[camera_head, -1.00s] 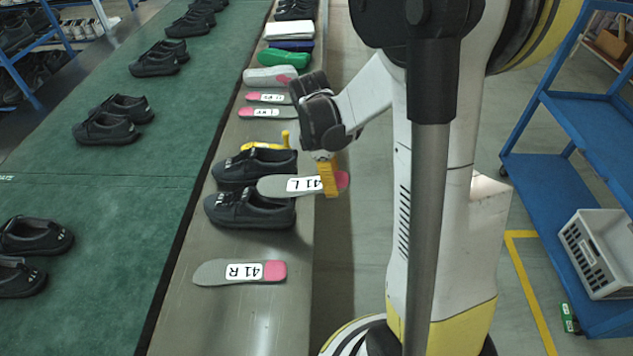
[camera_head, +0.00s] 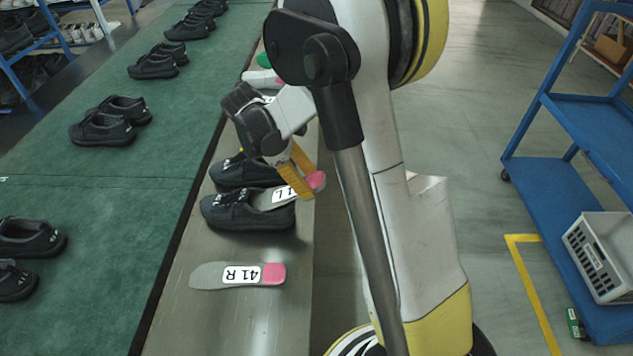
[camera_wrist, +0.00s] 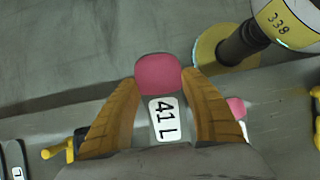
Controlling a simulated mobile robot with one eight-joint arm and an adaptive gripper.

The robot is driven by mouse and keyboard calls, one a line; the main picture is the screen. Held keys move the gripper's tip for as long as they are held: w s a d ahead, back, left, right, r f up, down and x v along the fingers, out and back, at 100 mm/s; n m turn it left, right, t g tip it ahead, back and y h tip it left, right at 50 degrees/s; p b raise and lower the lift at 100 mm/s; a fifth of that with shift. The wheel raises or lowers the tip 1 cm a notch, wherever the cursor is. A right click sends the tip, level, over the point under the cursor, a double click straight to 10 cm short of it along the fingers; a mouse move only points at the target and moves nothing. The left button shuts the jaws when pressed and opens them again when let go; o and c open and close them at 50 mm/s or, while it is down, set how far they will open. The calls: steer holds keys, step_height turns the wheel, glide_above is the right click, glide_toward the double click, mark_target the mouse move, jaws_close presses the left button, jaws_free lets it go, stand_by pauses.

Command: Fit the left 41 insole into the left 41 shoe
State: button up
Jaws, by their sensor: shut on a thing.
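The 41 L insole (camera_head: 276,196) is grey with a white label and a pink heel, which also shows in the wrist view (camera_wrist: 158,73). My gripper (camera_head: 310,184) is shut on its sides near the heel, with a yellow finger on each side in the wrist view (camera_wrist: 160,82). The insole is tilted, heel raised. Its grey front end is at the opening of the nearer black shoe (camera_head: 240,214) and appears partly inside. Its tip is hidden. A second black shoe (camera_head: 228,172) stands just behind, partly covered by my gripper. I cannot read which shoe is left.
The 41 R insole (camera_head: 238,275) lies flat on the grey bench (camera_head: 215,320) in front of the shoes. A green conveyor (camera_head: 110,215) with more black shoes runs along the left. A blue cart (camera_head: 590,125) with a grey crate (camera_head: 603,258) stands at the right.

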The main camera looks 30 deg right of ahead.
mark_target(271, 199)
steer(key=shift+w+a+f+b, duration=0.45)
steer(key=shift+w+a+f, duration=0.35)
steer(key=shift+a, duration=0.25)
steer(key=shift+w+a+f+b, duration=0.45)
steer(key=shift+w+a+f, duration=0.35)
steer(key=shift+a, duration=0.2)
steer(key=shift+t+y, duration=0.4)
steer(key=shift+y, duration=0.1)
steer(key=shift+w+a+f+b, duration=0.15)
steer(key=shift+w+a+f, duration=0.15)
steer(key=shift+w+a, duration=0.35)
steer(key=shift+w+a+f+b, duration=0.15)
steer(key=shift+w+a+f, duration=0.25)
steer(key=shift+a, duration=0.4)
steer(key=shift+w+a+f+b, duration=0.15)
steer(key=shift+w+a+f, duration=0.05)
steer(key=shift+w+a, duration=0.45)
steer(key=shift+a+f, duration=0.1)
steer(key=shift+f, duration=0.35)
steer(key=shift+f+t+y+b, duration=0.3)
steer(key=shift+f+y+b, duration=0.05)
steer(key=shift+y, duration=0.05)
steer(key=shift+c, duration=1.2)
steer(key=o, duration=1.5)
steer(key=shift+f, duration=0.1)
